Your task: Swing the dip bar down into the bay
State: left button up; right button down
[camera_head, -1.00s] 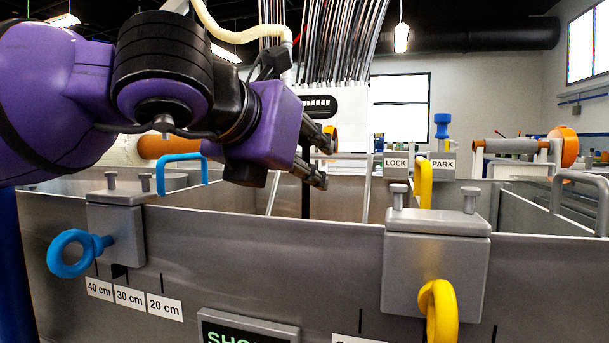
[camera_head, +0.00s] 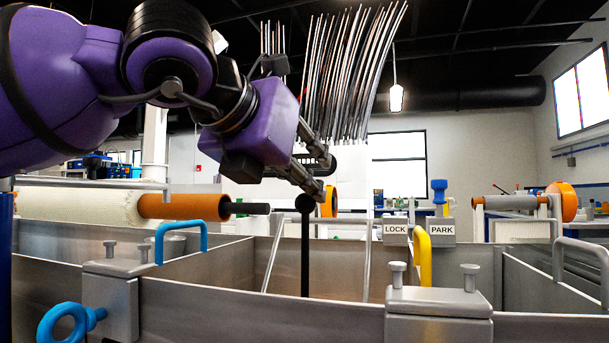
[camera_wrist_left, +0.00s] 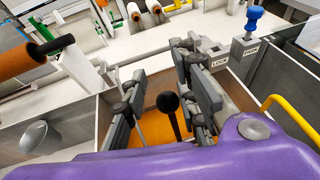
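A thin black upright rod with a ball knob (camera_head: 304,203) stands in the middle of the bath; I take it as the dip bar's handle, but cannot tell how it joins. My left gripper (camera_head: 326,177) is just above the knob in the head view. In the left wrist view, the knob (camera_wrist_left: 168,101) shows between the two spread fingers of the left gripper (camera_wrist_left: 160,70), with nothing gripped. Orange resin lies below it. LOCK (camera_head: 396,230) and PARK (camera_head: 442,230) labels stand behind, with a blue knob (camera_head: 439,191) above PARK. My right gripper is out of view.
Grey metal walls (camera_head: 260,310) divide the bath. A blue handle (camera_head: 181,238) and a yellow handle (camera_head: 422,256) stick up at its left and right. An orange-ended roller (camera_head: 185,206) lies behind on the left. Thin rods hang behind my gripper.

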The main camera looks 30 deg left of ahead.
pick_arm(q)
jog(key=v, duration=0.8)
jog(key=shift+r+p, duration=0.2)
jog(key=shift+p, duration=0.15)
jog(key=shift+s, duration=0.1)
dwell(0.5)
